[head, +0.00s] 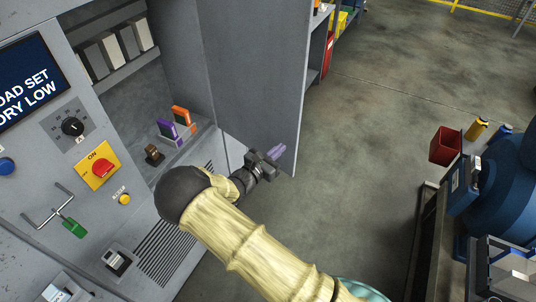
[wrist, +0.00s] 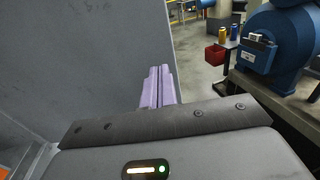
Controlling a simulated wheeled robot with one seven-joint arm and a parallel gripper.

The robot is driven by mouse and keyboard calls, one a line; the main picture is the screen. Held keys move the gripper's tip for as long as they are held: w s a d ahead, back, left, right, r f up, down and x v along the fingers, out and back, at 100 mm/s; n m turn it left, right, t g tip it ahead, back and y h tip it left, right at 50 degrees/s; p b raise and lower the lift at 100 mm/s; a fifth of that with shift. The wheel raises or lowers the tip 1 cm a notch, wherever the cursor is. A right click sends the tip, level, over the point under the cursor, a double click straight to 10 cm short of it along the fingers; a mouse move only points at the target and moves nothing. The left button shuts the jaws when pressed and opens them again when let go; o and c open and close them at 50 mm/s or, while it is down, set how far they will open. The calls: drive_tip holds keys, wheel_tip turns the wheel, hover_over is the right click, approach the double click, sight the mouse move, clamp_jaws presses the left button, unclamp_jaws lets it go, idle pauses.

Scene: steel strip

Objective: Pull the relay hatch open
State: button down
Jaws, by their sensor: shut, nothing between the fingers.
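The relay hatch (head: 246,75) is a tall plain grey door standing swung out from the cabinet, with the compartment behind it uncovered. In the wrist view, a broad grey panel that looks like the hatch (wrist: 95,60) fills the left side. My gripper (head: 277,151) has lilac fingers and is in front of the hatch's lower part, near its free edge. In the wrist view, the fingers (wrist: 158,88) are together, with nothing between them, beside the panel's right edge. I cannot tell whether they touch it. No handle shows on the visible face.
In the compartment are pale relay modules (head: 112,50) above, and a purple block (head: 169,131), an orange block (head: 183,117) and a brown block (head: 154,155) below. The cabinet front carries a red switch (head: 103,168).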

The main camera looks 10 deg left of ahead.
sight(291, 139)
drive_tip(key=p+x, duration=0.1)
drive_tip(key=x, duration=0.1)
drive_tip(key=shift+w+d+r, duration=0.15)
drive_tip(key=shift+w+d, duration=0.1)
drive_tip(key=shift+w+d+p, duration=0.25)
drive_tip(key=shift+w+p, duration=0.05)
drive_tip(key=shift+w, duration=0.15)
drive_tip(key=shift+f, duration=0.2)
